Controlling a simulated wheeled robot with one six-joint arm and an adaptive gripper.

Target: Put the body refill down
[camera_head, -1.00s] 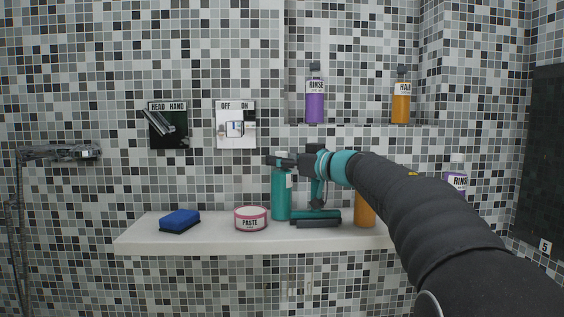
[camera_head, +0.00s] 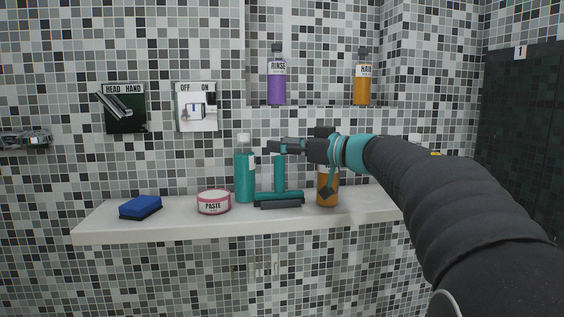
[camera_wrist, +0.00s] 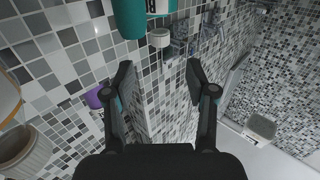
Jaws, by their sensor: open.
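The body refill appears to be the teal bottle (camera_head: 244,178) with a white cap, upright on the white counter (camera_head: 160,228), between the pink-rimmed paste jar (camera_head: 213,202) and a teal squeegee (camera_head: 279,175). My gripper (camera_head: 270,148) is to the right of the bottle's cap, apart from it, above the squeegee. In the wrist view the gripper (camera_wrist: 160,75) is open with nothing between its fingers. The teal bottle (camera_wrist: 130,18) shows beyond the fingertips at the top left, its label partly cut off.
A blue sponge (camera_head: 141,206) lies at the counter's left. An orange bottle (camera_head: 327,190) stands beneath my gripper, partly hidden. Purple (camera_head: 277,82) and orange (camera_head: 362,80) bottles stand in the niche above. Bare counter lies between sponge and jar and along the front.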

